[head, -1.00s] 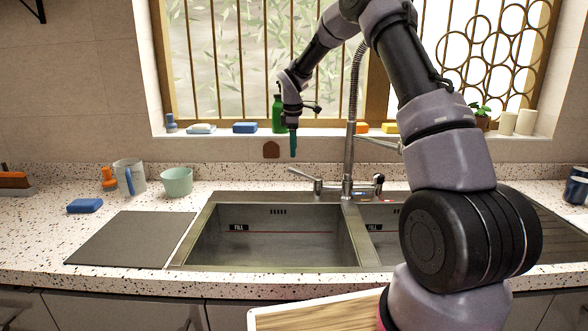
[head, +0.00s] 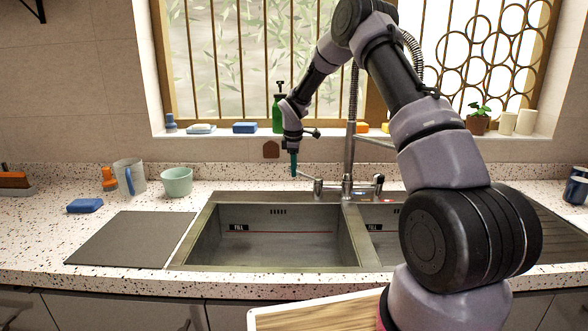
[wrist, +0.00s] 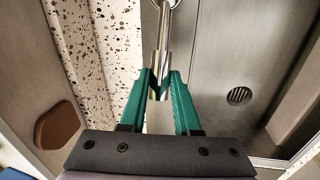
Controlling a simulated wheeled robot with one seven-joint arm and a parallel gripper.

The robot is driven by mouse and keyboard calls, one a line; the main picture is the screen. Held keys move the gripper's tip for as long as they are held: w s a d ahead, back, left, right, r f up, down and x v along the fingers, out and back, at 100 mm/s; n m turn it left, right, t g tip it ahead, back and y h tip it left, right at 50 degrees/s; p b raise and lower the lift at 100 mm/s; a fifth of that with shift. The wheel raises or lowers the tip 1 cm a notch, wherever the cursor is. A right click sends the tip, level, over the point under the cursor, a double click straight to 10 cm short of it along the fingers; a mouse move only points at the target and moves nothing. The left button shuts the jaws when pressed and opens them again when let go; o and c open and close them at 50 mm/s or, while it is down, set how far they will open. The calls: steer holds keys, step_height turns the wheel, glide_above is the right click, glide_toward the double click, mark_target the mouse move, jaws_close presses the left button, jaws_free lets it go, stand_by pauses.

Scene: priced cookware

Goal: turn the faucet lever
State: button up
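The silver faucet lever (head: 308,177) sticks out to the left from the faucet base (head: 347,190) behind the sink. My gripper (head: 294,174) points down at the lever's left end. In the wrist view my gripper's green fingers (wrist: 160,76) stand apart with a narrow gap, and the lever (wrist: 163,42) runs up from between their tips. I cannot tell whether either finger touches it. The tall faucet pipe (head: 350,130) rises behind the lever, partly hidden by my arm.
The double sink (head: 275,240) lies in front of the lever. A green bottle (head: 278,115) stands on the windowsill behind my gripper.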

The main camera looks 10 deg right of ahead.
jaws_close()
stand_by(1.0)
steer(key=shift+s+d+n+y, duration=0.1)
steer(key=shift+s+n+y, duration=0.2)
steer(key=shift+s+n, duration=1.05)
steer(key=shift+s+d+n+y, duration=0.1)
steer(key=shift+s+n+y, duration=0.2)
steer(key=shift+s+n, duration=1)
steer(key=shift+w+n, duration=0.35)
steer(key=shift+n, duration=0.1)
steer(key=o, duration=0.7)
jaws_free()
steer(key=shift+o, duration=0.2)
